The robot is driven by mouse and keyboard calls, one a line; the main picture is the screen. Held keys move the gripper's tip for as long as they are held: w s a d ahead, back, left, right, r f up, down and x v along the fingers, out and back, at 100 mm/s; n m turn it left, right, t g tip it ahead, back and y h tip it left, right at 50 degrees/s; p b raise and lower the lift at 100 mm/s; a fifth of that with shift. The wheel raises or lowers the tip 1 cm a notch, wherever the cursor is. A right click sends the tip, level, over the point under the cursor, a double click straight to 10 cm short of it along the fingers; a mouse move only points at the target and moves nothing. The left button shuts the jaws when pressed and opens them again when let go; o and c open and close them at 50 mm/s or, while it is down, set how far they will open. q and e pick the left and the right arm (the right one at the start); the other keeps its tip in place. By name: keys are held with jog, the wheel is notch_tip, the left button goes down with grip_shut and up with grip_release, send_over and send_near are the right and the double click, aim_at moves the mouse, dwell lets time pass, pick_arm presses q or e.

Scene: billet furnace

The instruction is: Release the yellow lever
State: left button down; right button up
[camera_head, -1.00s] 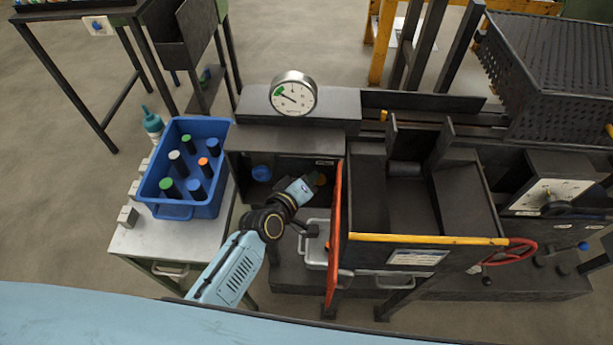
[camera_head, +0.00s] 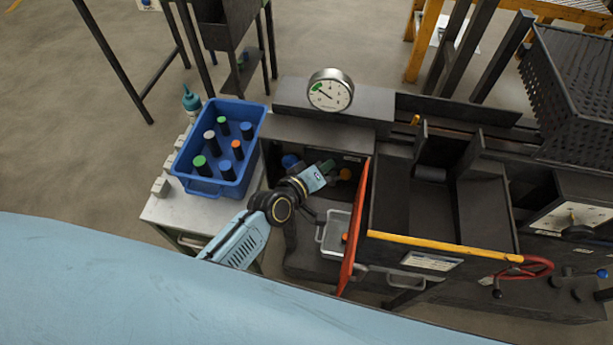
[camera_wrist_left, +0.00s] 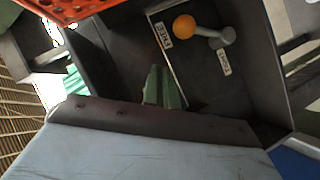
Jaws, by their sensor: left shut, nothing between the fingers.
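The yellow lever shows in the left wrist view as an orange-yellow ball knob (camera_wrist_left: 184,26) on a short grey arm, inside a dark recess. The knob lies beside a white label (camera_wrist_left: 158,34) that seems to read FREE; a second label (camera_wrist_left: 223,62) lies below the grey arm. In the head view the knob (camera_head: 345,174) shows just right of my left gripper (camera_head: 333,165). The green fingers of my left gripper (camera_wrist_left: 163,88) are shut and empty, apart from the knob in the wrist view. My right gripper is not in view.
A red-orange door (camera_head: 355,230) stands open at the right of the recess. A blue knob (camera_head: 290,161) is at its left. A grey tray (camera_head: 333,233) lies below. A blue crate (camera_head: 188,150) with several cylinders stands on the left table. A round gauge (camera_head: 330,89) is above.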

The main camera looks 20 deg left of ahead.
pick_arm(q)
jog(key=d+v, duration=0.1)
jog(key=v, duration=0.8)
jog(key=shift+s+r, duration=0.2)
jog(key=shift+r, duration=0.2)
jog(key=shift+a, duration=0.1)
jog(key=s+a+f+m+g+y+b, duration=0.1)
jog(key=s+a+f+m+g+b, duration=0.3)
jog(key=f, duration=0.7)
jog(key=s+f+n+y+b, duration=0.1)
jog(key=s+f, duration=0.4)
jog(key=f, duration=0.6)
jog(key=s+a+f+m+g+y+b, duration=0.1)
jog(key=s+a+f+m+g+b, duration=0.3)
jog(key=f, duration=0.8)
jog(key=s+a+f+m+g+y+b, duration=0.1)
jog(key=s+a+f+g+b, duration=0.1)
jog(key=s+f, duration=0.6)
jog(key=s+a+f+m+g+y+b, duration=0.1)
jog(key=s+a+f+g+b, duration=0.1)
jog(key=s+f, duration=0.6)
jog(key=s+a, duration=0.1)
jog(key=s, duration=0.6)
jog(key=shift+a+f+y+b, duration=0.3)
jog(key=shift+a+f+y, duration=0.05)
jog(key=shift+y, duration=0.05)
